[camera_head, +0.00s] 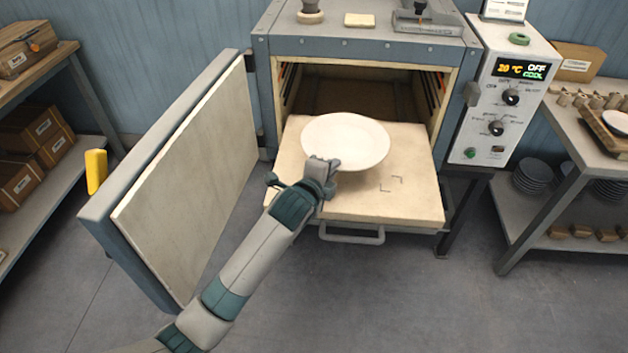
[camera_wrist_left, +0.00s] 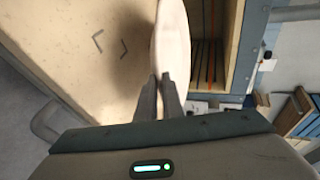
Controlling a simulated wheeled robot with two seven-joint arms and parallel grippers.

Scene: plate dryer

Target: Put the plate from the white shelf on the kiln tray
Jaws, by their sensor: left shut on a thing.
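A white plate (camera_head: 346,140) is held by its near rim in my left gripper (camera_head: 322,168), over the pulled-out kiln tray (camera_head: 420,190). In the left wrist view the plate (camera_wrist_left: 172,45) shows nearly edge-on between the two fingers of my left gripper (camera_wrist_left: 160,85), which is shut on it. The tray (camera_wrist_left: 60,50) lies beside it there, with dark corner marks on its surface. I cannot tell for sure whether the plate touches the tray. My right gripper is not in view.
The kiln door (camera_head: 185,170) stands open at the left, with a yellow handle (camera_head: 96,171). The control box (camera_head: 505,90) is at the right. A shelf unit (camera_head: 560,190) with stacked plates stands further right. A wooden rack (camera_head: 40,150) holds boxes at the far left.

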